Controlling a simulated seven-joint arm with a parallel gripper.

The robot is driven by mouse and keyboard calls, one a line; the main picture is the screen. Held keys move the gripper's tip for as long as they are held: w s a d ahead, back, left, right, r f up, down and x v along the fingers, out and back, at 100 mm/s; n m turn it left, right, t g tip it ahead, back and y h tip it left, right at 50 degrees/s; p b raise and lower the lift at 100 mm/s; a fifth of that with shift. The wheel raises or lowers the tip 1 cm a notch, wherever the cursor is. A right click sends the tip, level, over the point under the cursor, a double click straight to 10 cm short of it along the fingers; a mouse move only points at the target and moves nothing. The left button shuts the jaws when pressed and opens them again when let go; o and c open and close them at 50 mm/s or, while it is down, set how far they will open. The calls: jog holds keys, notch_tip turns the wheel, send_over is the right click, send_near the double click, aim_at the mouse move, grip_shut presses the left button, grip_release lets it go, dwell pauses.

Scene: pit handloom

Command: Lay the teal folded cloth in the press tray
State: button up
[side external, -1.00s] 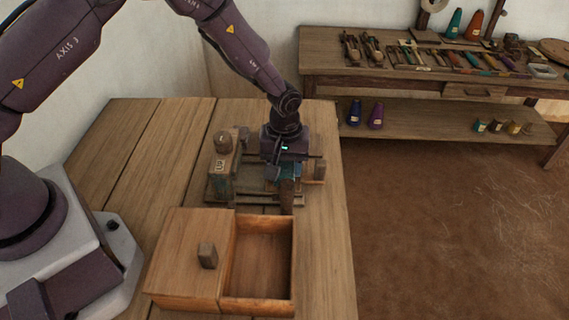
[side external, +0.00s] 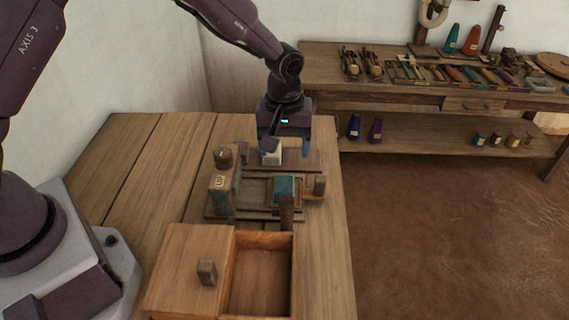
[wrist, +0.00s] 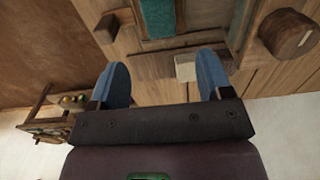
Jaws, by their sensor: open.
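The teal folded cloth (side external: 285,187) lies in the wooden press tray (side external: 265,192), flat as far as I can see. It also shows at the top of the wrist view (wrist: 158,16), with its far end cut off by the picture edge. My gripper (side external: 287,150) is above and behind the tray, apart from the cloth. Its two blue fingers are spread with nothing between them, as the wrist view (wrist: 163,60) shows.
A labelled wooden block (side external: 221,190) with a round knob stands left of the tray. A small pale block (side external: 271,157) sits just behind it, near my gripper. An open wooden box (side external: 264,275) with a partial lid (side external: 190,265) is in front. A tool bench (side external: 400,90) stands beyond.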

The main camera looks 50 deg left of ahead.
jog(key=s+a+r+m+t, duration=0.15)
jog(key=s+r, duration=0.25)
jog(key=r, duration=0.5)
jog(key=s+a+r+m+t, duration=0.1)
jog(key=s+a+r+m, duration=0.2)
jog(key=r, duration=0.5)
jog(key=s+a+r+m+t, duration=0.1)
jog(key=s+r+m, duration=0.1)
jog(key=s, duration=0.6)
jog(key=s+a+r+m+t, duration=0.2)
jog(key=s+r, duration=0.1)
jog(key=s, duration=0.6)
jog(key=shift+a+r, duration=0.2)
jog(key=shift+r, duration=0.2)
